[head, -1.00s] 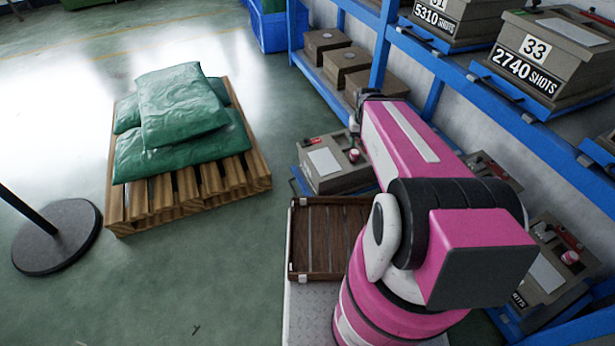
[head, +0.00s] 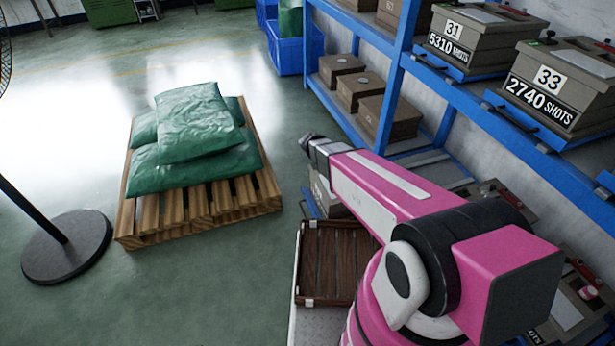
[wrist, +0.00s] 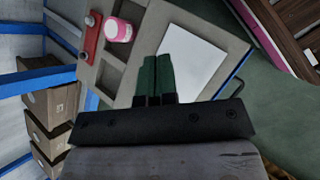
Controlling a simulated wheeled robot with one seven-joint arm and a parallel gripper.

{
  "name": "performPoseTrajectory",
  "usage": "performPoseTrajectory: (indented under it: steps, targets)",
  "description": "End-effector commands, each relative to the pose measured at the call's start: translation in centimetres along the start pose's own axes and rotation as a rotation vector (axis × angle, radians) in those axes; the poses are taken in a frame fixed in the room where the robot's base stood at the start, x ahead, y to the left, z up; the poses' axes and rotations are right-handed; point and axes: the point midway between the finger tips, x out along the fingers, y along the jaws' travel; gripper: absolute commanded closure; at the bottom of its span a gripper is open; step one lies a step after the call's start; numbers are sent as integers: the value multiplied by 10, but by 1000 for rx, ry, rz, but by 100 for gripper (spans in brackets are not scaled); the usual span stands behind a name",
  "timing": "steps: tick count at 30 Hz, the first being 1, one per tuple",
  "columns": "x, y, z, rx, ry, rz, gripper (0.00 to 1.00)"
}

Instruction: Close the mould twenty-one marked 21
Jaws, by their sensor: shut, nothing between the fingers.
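No mark 21 can be read in any view. A grey-brown mould (head: 320,192) stands low beside the shelf in the head view, mostly hidden behind my arm. In the wrist view a grey-brown mould face (wrist: 138,62) with recesses fills the top middle. It bears a white sheet (wrist: 192,62), a pink-and-white jar (wrist: 119,30) and a red part (wrist: 91,38). My gripper (wrist: 158,62) shows its green fingers together, shut and empty, in front of this face. Whether they touch it I cannot tell. The gripper is hidden in the head view.
Moulds marked 31 (head: 480,42) and 33 (head: 556,84) sit on the blue shelf (head: 455,97). Brown boxes (head: 362,88) stand on its lower level. A dark wooden crate (head: 329,255) is near my base. A pallet (head: 200,210) with green sacks (head: 195,125) stands left; floor between is clear.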

Motion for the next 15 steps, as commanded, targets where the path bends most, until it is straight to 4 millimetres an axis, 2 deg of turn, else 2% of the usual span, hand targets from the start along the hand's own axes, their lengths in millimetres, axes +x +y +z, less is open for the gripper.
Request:
performPoseTrajectory:
  steps: [1, 8, 15]
  targets:
    - [-4, -3, -27, -67, -40, 53, 100]
    - [-26, -34, -106, -346, -255, 294, 100]
    - [-58, -85, -188, -569, -493, 541, 100]
